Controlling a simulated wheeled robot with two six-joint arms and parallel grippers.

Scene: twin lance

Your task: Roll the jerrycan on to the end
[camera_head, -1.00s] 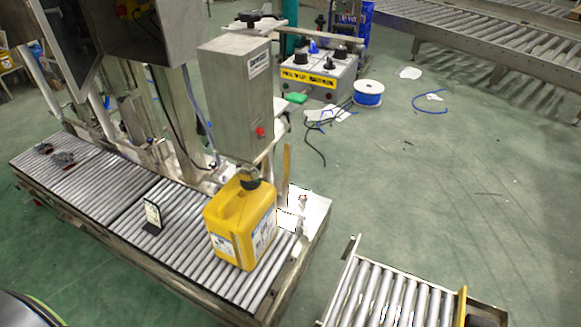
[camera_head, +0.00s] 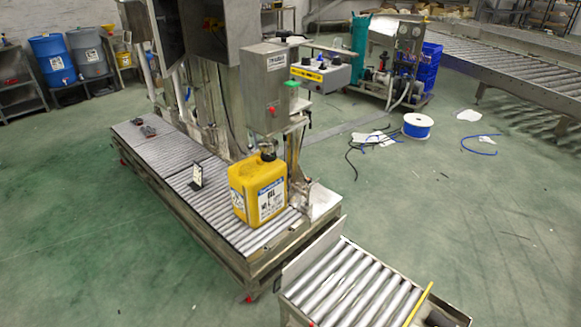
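The yellow jerrycan (camera_head: 257,188) stands upright on the grey roller conveyor (camera_head: 222,212), near its right end. Neither of my grippers shows in the view.
Dark small parts (camera_head: 143,127) lie at the conveyor's far left. A blue cable spool (camera_head: 417,125) and loose cables are on the floor behind. The green floor (camera_head: 90,235) at left is clear.

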